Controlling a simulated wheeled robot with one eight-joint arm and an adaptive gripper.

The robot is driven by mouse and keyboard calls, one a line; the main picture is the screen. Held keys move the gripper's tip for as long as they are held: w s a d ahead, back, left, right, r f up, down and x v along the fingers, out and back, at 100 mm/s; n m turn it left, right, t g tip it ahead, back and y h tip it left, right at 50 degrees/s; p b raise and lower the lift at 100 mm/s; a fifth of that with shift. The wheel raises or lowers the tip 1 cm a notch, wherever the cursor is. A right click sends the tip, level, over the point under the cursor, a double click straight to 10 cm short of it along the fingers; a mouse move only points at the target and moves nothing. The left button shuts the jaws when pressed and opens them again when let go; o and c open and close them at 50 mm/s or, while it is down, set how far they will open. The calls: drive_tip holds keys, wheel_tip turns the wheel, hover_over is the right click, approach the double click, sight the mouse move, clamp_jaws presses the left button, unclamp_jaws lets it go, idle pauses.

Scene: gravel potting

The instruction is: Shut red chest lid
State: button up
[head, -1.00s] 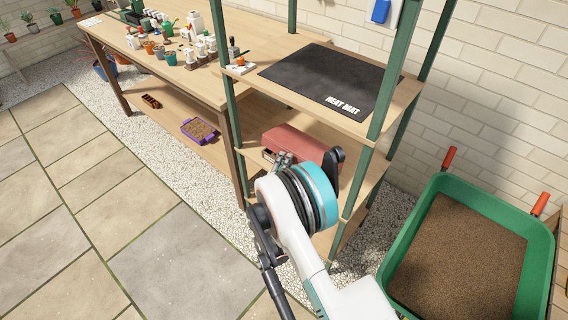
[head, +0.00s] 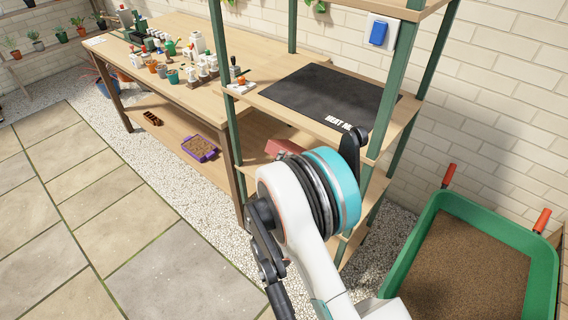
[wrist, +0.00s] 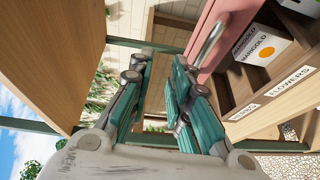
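The red chest stands on the shelf below the heat mat. In the head view only a piece of its red lid (head: 283,146) shows; my arm hides the rest. In the wrist view the lid (wrist: 222,20) is raised, with a metal handle (wrist: 208,44) on it. The chest's wooden compartments (wrist: 240,84) are exposed, with a Marigold packet (wrist: 262,44) and a Flowers label (wrist: 291,82). My gripper (wrist: 160,66) is open and empty, with a gap between its teal fingers. Its right finger is close to the lid; I cannot tell if they touch. My arm hides the gripper in the head view.
The heat mat (head: 318,96) lies on the shelf above, and green shelf posts (head: 232,130) stand around the chest. A potting bench (head: 180,75) with several pots is at the left. Paving (head: 60,220) in front is clear.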

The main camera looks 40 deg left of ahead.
drive_tip(key=c, duration=0.4)
drive_tip(key=shift+w+r+m, duration=0.15)
drive_tip(key=shift+r+m, duration=0.05)
drive_tip(key=shift+m, duration=0.2)
clamp_jaws()
wheel_tip(320, 180, up, 6)
drive_tip(key=s+m+g+h+p, duration=0.1)
drive_tip(key=m+g+h+p, duration=0.6)
drive_tip(key=m, duration=1.4)
drive_tip(key=w+d+f+g+y+b, duration=0.1)
drive_tip(key=w+f+b, duration=0.4)
drive_tip(key=w+f, duration=0.1)
drive_tip(key=shift+f+b, duration=0.3)
drive_tip(key=shift+f, duration=0.35)
drive_tip(key=shift+d, duration=0.1)
